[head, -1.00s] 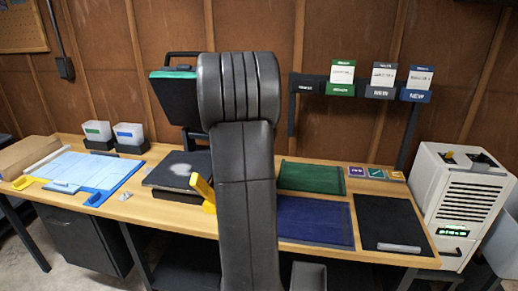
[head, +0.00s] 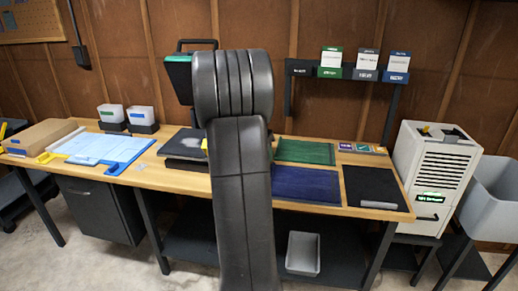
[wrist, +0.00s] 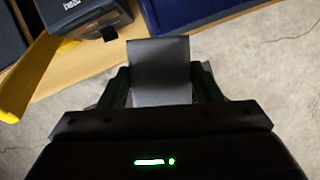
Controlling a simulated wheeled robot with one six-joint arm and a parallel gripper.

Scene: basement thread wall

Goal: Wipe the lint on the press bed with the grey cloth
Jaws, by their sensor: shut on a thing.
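The press has a dark bed (head: 172,151) with a pale patch of lint (head: 190,142) on it, on the bench left of my arm. Its raised upper part (head: 178,78) has a green edge and is partly hidden by my arm. In the wrist view, my gripper (wrist: 160,92) is shut on a flat grey piece, apparently the grey cloth (wrist: 160,62). The cloth appears over the floor, just off the bench edge. The gripper and cloth are hidden behind my arm in the head view.
A yellow handle (wrist: 28,75) and a dark labelled box (wrist: 85,14) are left of the gripper. Green (head: 305,151) and blue (head: 312,184) mats and a black mat (head: 372,183) lie on the bench. A grey bin (head: 303,253) sits below. Floor in front is clear.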

